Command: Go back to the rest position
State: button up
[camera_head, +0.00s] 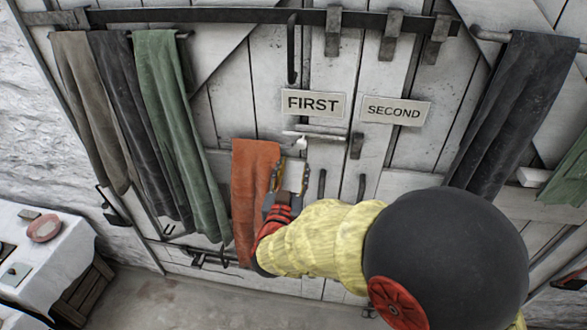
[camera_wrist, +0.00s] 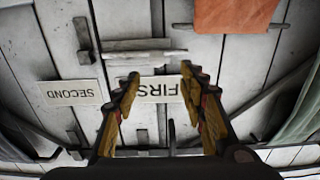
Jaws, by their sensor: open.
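My gripper (camera_head: 290,175) is in front of the white plank door (camera_head: 230,100), below the FIRST sign (camera_head: 313,104) and beside an orange cloth (camera_head: 250,165). In the wrist view, my gripper (camera_wrist: 160,73) has its two fingers spread apart with nothing held between them. The FIRST sign (camera_wrist: 160,90) shows upside down behind and between the fingers. The orange cloth (camera_wrist: 235,14) is at the top right there, apart from the fingers. My arm hides part of the lower door in the head view.
A SECOND sign (camera_head: 395,111) is right of FIRST. A pale bar (camera_head: 322,133) is fixed below FIRST. Dark and green cloths (camera_head: 170,110) hang at left, another dark cloth (camera_head: 510,100) at right. A white-covered table (camera_head: 60,260) stands lower left. Some bare floor (camera_head: 150,300) shows below.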

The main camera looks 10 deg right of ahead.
jog(key=s+a+f+n+g+y, duration=0.2)
jog(key=a+f+g+y, duration=0.2)
jog(key=a+f+y, duration=0.5)
jog(key=s+a+f+n+g+b, duration=0.1)
jog(key=s+f+g, duration=0.2)
jog(key=s, duration=0.2)
jog(key=s+a+f+n+g, duration=0.2)
jog(key=s+g, duration=0.1)
jog(key=s, duration=0.2)
jog(key=s+d+r+g+h+b, duration=0.2)
jog(key=s+d+r+g+b, duration=0.15)
jog(key=s+d, duration=1.05)
jog(key=s+d+r+m+t+h+b, duration=0.1)
jog(key=s+d+r+t+b, duration=0.1)
jog(key=s+d+r, duration=0.3)
jog(key=d+b, duration=0.1)
jog(key=d, duration=0.2)
jog(key=shift+s+b, duration=0.35)
